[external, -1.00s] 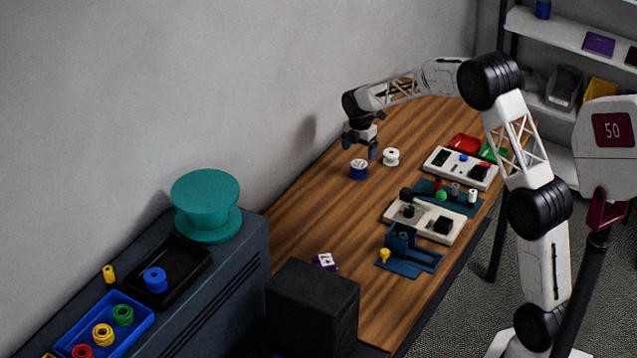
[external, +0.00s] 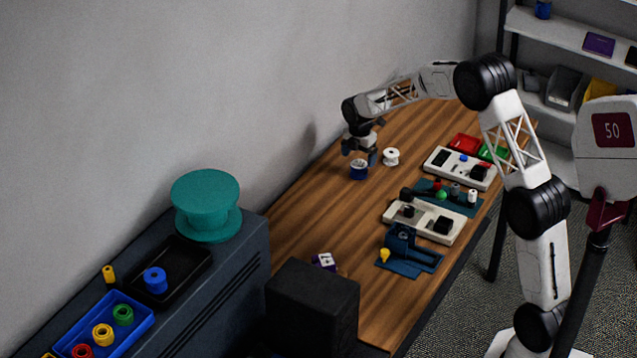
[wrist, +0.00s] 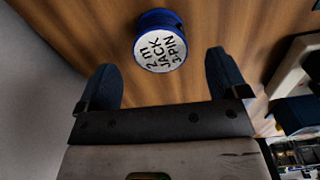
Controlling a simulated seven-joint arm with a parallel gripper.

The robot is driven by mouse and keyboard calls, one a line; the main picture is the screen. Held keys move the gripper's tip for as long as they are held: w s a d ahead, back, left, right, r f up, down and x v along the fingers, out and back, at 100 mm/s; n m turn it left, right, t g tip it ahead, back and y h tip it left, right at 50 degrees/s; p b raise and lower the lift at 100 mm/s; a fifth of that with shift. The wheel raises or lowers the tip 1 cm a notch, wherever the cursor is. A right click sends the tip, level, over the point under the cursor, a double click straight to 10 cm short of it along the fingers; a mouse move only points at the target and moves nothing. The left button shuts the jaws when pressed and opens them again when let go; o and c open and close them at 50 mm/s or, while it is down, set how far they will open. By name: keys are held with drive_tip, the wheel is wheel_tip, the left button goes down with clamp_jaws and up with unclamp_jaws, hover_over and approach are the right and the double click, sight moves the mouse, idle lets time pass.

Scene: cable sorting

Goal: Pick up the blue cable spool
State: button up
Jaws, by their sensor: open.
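The blue cable spool (external: 359,170) stands upright on the wooden table (external: 318,215), close to the wall side. In the wrist view the spool (wrist: 160,41) shows a blue rim and a white top label reading "2 m JACK 3-PIN". My gripper (external: 359,155) is just above the spool and partly covers it in the external view. In the wrist view my gripper (wrist: 168,85) is open and empty. The spool lies ahead of the two dark blue fingers, roughly centred between them. I cannot tell the exact height gap.
A white spool (external: 391,156) stands close by on the right. White panels (external: 425,220) and a blue stand (external: 408,258) lie along the right of the table. Another blue spool (external: 155,280) sits in a black tray on the cabinet.

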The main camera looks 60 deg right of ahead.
sight(359, 164)
drive_tip(key=shift+f, duration=0.15)
drive_tip(key=shift+f, duration=2.45)
drive_tip(key=c, duration=1)
